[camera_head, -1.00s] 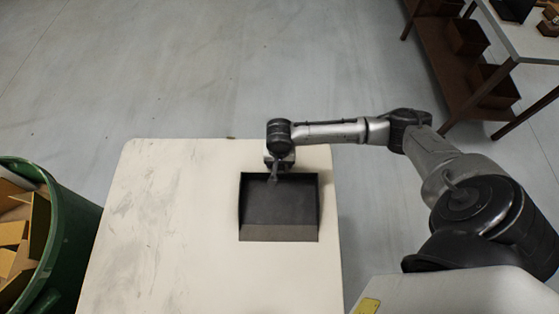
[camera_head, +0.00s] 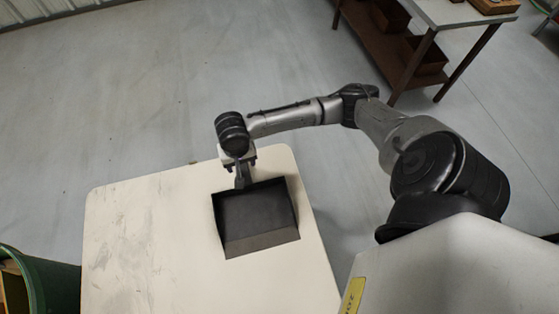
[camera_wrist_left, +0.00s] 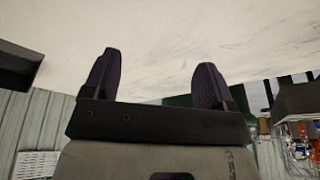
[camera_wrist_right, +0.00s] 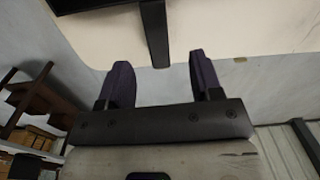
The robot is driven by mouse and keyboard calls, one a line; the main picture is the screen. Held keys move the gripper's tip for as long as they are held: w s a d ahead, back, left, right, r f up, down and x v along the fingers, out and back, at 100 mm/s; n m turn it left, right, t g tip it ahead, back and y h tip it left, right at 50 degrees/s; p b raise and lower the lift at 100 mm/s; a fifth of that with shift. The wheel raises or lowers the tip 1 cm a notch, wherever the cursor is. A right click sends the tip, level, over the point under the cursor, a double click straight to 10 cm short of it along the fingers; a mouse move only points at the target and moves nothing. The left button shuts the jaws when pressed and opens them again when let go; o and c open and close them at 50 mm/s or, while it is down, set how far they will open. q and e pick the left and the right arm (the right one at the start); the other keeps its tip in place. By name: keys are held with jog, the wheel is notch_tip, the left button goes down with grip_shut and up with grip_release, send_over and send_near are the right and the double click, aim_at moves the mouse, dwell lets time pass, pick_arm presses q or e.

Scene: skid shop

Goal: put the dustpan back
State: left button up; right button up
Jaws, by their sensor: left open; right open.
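The black dustpan (camera_head: 256,212) lies on the pale table (camera_head: 140,240), its open lip toward me and its handle (camera_wrist_right: 155,35) toward the table's far edge. My right gripper (camera_head: 240,168) is at the handle end, beyond the pan's back wall. In the right wrist view my right gripper (camera_wrist_right: 160,72) is open, with the handle's end in line with the gap between its fingers. The handle is not gripped. My left gripper (camera_wrist_left: 158,80) shows only in the left wrist view, open and empty. A dark piece at that view's left edge may be the pan.
A green bin (camera_head: 45,285) stands left of the table. A brown shelf unit (camera_head: 405,55) with a grey top and boxes stands at the back right. The table's left side is clear, and open floor lies beyond it.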

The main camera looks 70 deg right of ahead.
jog(key=s+a+f+n+t+y, duration=0.2)
jog(key=s+a+f+n, duration=0.2)
jog(key=s+a+n, duration=0.55)
jog(key=s+n+t+h, duration=0.1)
jog(key=s+n+h, duration=0.1)
jog(key=s, duration=0.7)
jog(key=shift+s+d+r, duration=0.3)
jog(key=shift+s+d, duration=0.05)
jog(key=shift+s, duration=0.05)
notch_tip(320, 180, up, 32)
jog(key=p, duration=3.2)
jog(key=shift+r, duration=0.2)
